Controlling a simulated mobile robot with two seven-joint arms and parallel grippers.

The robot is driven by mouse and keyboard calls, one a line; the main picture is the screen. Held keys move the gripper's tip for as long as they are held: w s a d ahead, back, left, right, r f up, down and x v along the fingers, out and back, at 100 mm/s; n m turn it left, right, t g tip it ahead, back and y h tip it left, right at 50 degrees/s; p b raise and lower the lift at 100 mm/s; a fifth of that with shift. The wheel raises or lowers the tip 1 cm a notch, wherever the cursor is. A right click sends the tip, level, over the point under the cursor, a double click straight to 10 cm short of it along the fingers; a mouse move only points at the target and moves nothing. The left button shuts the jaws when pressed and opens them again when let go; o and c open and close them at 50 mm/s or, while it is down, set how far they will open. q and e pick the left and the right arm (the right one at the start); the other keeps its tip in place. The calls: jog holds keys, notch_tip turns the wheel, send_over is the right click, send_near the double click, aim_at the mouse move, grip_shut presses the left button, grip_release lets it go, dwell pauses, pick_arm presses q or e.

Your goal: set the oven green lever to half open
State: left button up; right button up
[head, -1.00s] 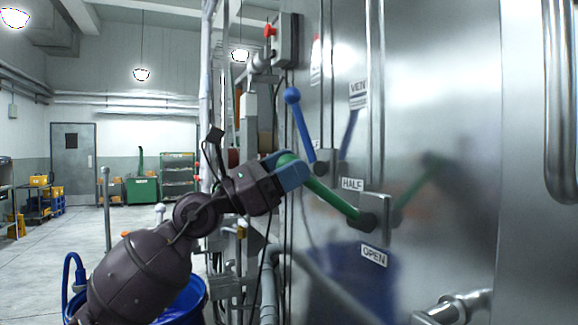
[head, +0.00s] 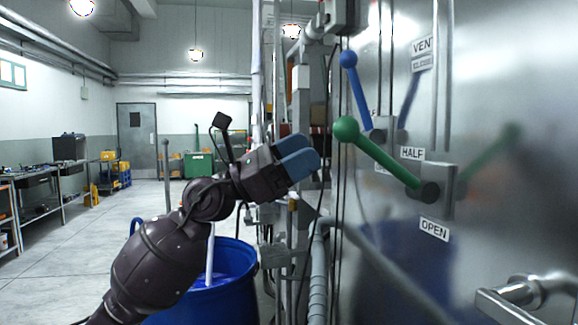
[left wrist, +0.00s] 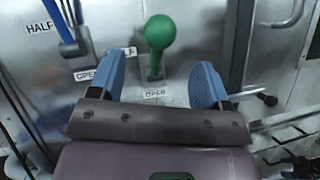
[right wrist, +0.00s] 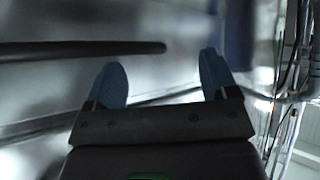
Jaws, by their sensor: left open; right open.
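The green lever (head: 380,160) is on the steel oven wall. Its ball knob is at the upper left and its shaft slants down right to a dark pivot. A HALF label (head: 412,153) is above the shaft and an OPEN label (head: 435,229) below the pivot. My left gripper (head: 308,156) is open and empty, just left of the knob and apart from it. In the left wrist view the green knob (left wrist: 160,32) appears beyond and between the spread fingers. My right gripper (right wrist: 163,62) is open and empty near a blurred metal surface, outside the head view.
A blue lever (head: 359,92) with a ball knob is above and left of the green one. A blue barrel (head: 232,275) stands behind my left arm. A metal handle (head: 525,290) sticks out at lower right. Pipes (head: 318,270) run beside the wall. Open floor lies to the left.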

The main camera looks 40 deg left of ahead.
pick_arm(q)
jog(key=v, duration=0.2)
jog(key=shift+s+a+f, duration=0.15)
jog(key=shift+s+a, duration=0.1)
pick_arm(e)
jog(key=shift+f, duration=0.1)
dwell(0.4)
pick_arm(q)
jog(key=s+a+f+n+t+y+p, duration=0.25)
jog(key=f+n+y, duration=0.55)
jog(key=f+n, duration=0.8)
jog(key=s+a+f+n+t+y+p, duration=0.15)
jog(key=f+n+t+y, duration=0.25)
jog(key=f+n+y, duration=0.8)
jog(key=s+d+f+n+g+p, duration=0.1)
jog(key=s+d+f+n+g, duration=0.2)
jog(key=s+f+n, duration=0.4)
jog(key=s+d+f+n+g+h+p, duration=0.1)
jog(key=s+d+f+n+g, duration=0.2)
jog(key=s+f+n, duration=0.3)
jog(key=s+d+f+n+g+p, duration=0.1)
jog(key=s+d+f+n+g, duration=0.3)
jog(key=f, duration=1.1)
jog(key=s+n, duration=0.3)
jog(key=shift+s+n+h+p, duration=0.3)
jog(key=shift+h, duration=0.1)
pick_arm(e)
notch_tip(320, 180, up, 6)
jog(key=shift+t, duration=0.4)
